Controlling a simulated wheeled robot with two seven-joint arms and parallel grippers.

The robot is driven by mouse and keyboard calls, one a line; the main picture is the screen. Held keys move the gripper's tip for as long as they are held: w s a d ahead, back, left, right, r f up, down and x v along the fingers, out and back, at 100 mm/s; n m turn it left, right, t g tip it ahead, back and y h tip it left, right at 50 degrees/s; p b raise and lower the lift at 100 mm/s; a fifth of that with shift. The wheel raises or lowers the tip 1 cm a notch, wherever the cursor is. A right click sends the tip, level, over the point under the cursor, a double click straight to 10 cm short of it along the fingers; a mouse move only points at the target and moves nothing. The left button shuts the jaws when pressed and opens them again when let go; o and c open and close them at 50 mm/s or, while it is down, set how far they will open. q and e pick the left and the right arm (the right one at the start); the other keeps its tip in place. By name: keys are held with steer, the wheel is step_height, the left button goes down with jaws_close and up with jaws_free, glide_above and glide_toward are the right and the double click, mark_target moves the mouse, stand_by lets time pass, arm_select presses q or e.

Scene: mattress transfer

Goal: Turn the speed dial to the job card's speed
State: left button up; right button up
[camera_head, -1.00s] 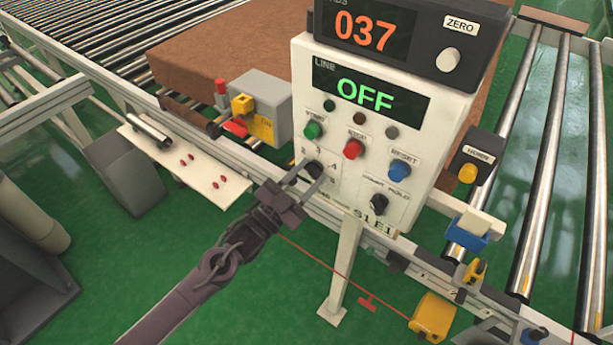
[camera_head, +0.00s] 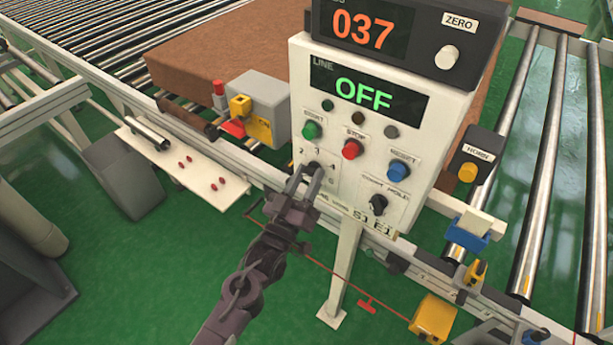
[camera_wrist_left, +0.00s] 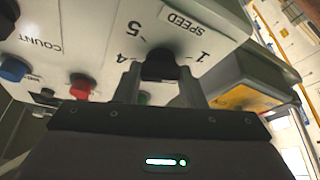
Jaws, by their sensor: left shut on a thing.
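The speed dial (camera_wrist_left: 160,66) is a black knob on the lower left of the white control panel (camera_head: 349,215). In the left wrist view it sits under a SPEED label (camera_wrist_left: 187,22) with digits 1, 4 and 5 visible around it. My left gripper (camera_head: 305,182) has its two fingers on either side of the dial and is shut on it. It also shows in the left wrist view (camera_wrist_left: 158,85). The fingers hide most of the dial in the head view, so its pointer cannot be read. No job card is readable. My right gripper is not in view.
The panel has a green button (camera_head: 312,131), red button (camera_head: 352,149), blue button (camera_head: 399,171) and another black knob (camera_head: 377,204). Its display (camera_head: 366,93) reads OFF; the counter above (camera_head: 368,30) reads 037. A grey box (camera_head: 264,104) stands left. Rollers lie right.

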arm_select(q)
steer(key=shift+r+n+y, duration=0.1)
steer(key=shift+n+y, duration=0.3)
steer(key=shift+n, duration=0.9)
steer(key=o, duration=1)
steer(key=shift+s, duration=0.1)
steer(key=shift+s+a+f, duration=0.1)
steer(key=shift+s+f, duration=0.15)
steer(key=shift+f, duration=0.05)
steer(key=b+v, duration=0.2)
steer(key=v, duration=0.5)
steer(key=shift+r, duration=0.15)
